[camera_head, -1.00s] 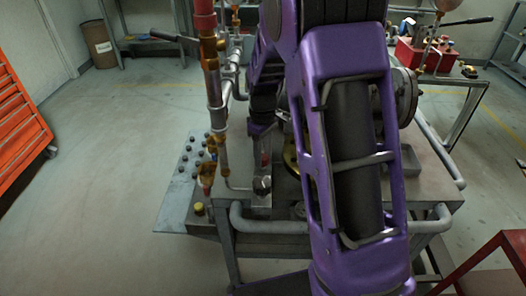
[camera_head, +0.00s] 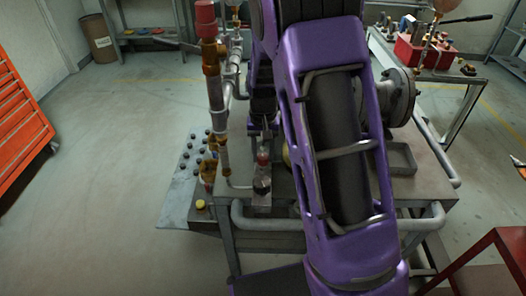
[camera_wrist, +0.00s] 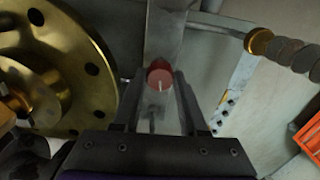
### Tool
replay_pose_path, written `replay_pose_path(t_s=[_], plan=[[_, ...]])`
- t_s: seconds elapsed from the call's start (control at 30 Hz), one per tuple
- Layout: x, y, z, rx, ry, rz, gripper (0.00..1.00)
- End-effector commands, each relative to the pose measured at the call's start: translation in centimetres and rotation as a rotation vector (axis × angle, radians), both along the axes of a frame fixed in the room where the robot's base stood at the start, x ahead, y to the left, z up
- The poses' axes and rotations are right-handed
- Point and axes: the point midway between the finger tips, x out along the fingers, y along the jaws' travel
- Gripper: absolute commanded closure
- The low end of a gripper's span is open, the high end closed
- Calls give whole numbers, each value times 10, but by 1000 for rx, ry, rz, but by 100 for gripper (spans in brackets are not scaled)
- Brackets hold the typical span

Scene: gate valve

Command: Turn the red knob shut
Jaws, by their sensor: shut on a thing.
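The red knob (camera_wrist: 160,76) shows in the wrist view as a small round red cap with a pale line on its face. It sits between the tips of my gripper (camera_wrist: 160,84), whose two dark fingers close on it from both sides. In the head view the knob (camera_head: 263,156) is a small red spot above a grey block on the bench, just below my gripper (camera_head: 263,138). My purple arm covers much of the bench there, and the finger contact is too small to see in that view.
A brass flanged disc (camera_wrist: 62,65) lies close to the left of the fingers in the wrist view. A vertical pipe with a red top (camera_head: 205,18) stands left of my arm. A grey flange (camera_head: 399,97) is at its right. The floor at left is clear.

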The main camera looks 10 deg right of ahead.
Motion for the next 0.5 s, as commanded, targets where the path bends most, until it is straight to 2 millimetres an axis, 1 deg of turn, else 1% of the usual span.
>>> replay_pose_path(t_s=[0.23, 0.5], plan=[[1, 0, 1, 1, -2, -137, 100], [1, 0, 1, 0, -2, -206, 100]])
